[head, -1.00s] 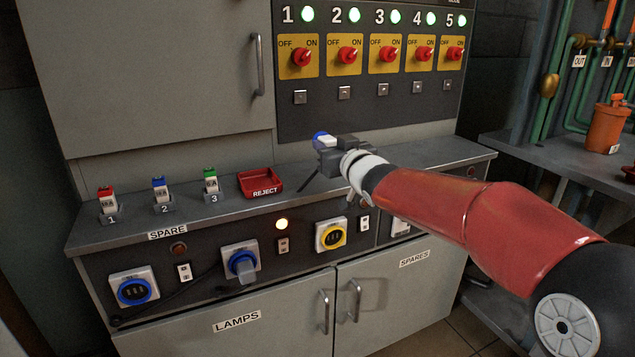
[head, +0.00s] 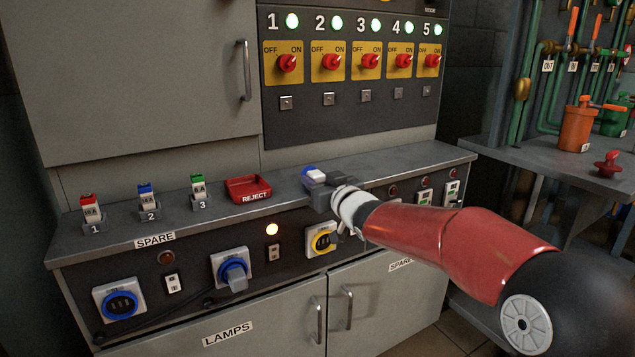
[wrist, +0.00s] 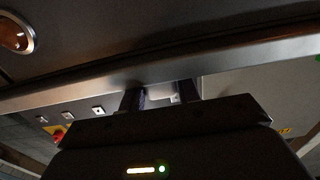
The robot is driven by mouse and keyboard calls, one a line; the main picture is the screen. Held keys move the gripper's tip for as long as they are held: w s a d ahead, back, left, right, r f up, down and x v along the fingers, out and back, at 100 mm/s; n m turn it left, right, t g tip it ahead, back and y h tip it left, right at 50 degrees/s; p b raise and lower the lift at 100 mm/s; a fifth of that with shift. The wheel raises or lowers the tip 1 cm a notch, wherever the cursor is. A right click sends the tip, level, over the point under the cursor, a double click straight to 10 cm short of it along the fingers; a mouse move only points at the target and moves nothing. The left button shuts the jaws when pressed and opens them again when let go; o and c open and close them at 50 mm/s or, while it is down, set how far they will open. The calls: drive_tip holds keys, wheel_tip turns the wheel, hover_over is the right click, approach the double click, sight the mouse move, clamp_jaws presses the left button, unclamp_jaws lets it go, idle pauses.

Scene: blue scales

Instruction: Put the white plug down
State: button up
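The white plug (head: 314,171), with a blue end, is held at the tip of my gripper (head: 316,180), low over the grey counter (head: 345,163) and right of the red reject tray. In the head view I cannot tell whether the plug touches the counter. In the wrist view my gripper's two dark fingers (wrist: 160,97) stand apart, and a pale piece of the plug (wrist: 173,96) shows between them. The gripper body hides most of the plug there.
The red REJECT tray (head: 247,189) lies on the counter to the left. Sockets line the front panel, one yellow (head: 322,240) below my gripper. The switch panel (head: 345,110) rises behind.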

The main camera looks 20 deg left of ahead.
drive_tip(key=o, duration=0.3)
drive_tip(key=shift+o, duration=0.2)
drive_tip(key=shift+r, duration=0.1)
drive_tip(key=shift+d+r, duration=0.1)
drive_tip(key=shift+r, duration=0.05)
drive_tip(key=v, duration=1.2)
